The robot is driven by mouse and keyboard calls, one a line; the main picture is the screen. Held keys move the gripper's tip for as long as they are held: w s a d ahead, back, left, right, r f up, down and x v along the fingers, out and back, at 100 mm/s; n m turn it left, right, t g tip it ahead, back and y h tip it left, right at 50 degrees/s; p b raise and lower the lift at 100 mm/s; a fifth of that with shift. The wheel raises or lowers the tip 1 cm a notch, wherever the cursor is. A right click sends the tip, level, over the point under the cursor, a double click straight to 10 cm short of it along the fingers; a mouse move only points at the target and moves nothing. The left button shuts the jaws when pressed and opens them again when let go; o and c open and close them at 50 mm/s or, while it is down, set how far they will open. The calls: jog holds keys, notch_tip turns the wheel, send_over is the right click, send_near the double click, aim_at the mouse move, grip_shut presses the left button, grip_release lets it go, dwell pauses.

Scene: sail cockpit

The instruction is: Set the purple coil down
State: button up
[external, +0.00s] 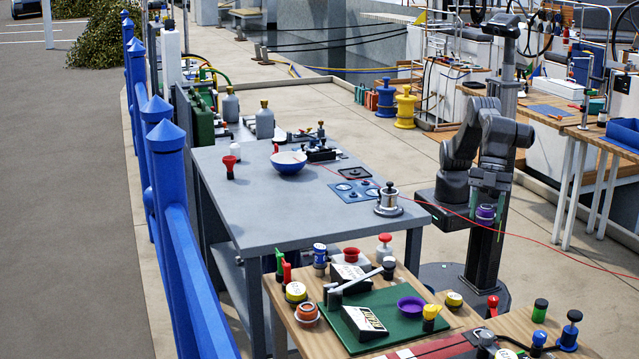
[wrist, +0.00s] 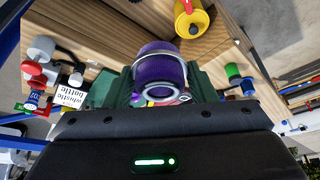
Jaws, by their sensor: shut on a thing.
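The purple coil (external: 486,212) is held in my gripper (external: 488,206), which points down beside my column, to the right of the grey table. In the wrist view the purple coil (wrist: 158,68) is large and sits between the two dark fingers, with a pale ring at its near end. The gripper is shut on it. The coil is up in the air, and wooden planks show behind it in the wrist view. Part of the coil is hidden by the fingers.
The wooden bench in front carries a green mat (external: 385,335) with a purple dish (external: 411,306), and several small bottles and knobs. A thin red line crosses near my gripper.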

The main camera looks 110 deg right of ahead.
notch_tip(320, 180, up, 2)
jog(key=w+d+m+t+h+p, duration=0.1)
jog(key=w+d+m+p, duration=0.1)
jog(key=w+d, duration=1.05)
jog(key=w+d+m+h+p, duration=0.1)
jog(key=w+d+m+p, duration=0.15)
jog(key=w+d, duration=0.95)
jog(key=w+d+m+h+p, duration=0.1)
jog(key=w+d+m, duration=0.1)
jog(key=w+d, duration=0.6)
jog(key=w+d+m+p, duration=0.15)
jog(key=w+d, duration=0.25)
jog(key=d, duration=0.8)
jog(key=w+d+m+h+p, duration=0.1)
jog(key=w+d+m, duration=0.1)
jog(key=w+d, duration=0.6)
jog(key=m+g+h+p, duration=0.1)
jog(key=m+h+p, duration=0.1)
jog(key=m+p, duration=0.55)
send_over(251, 150)
jog(key=a, duration=0.1)
jog(key=shift+m, duration=0.25)
jog(key=f, duration=1.1)
jog(key=shift+s+a+f, duration=0.1)
jog(key=shift+s, duration=0.25)
jog(key=shift+f, duration=2.05)
jog(key=shift+f, duration=0.1)
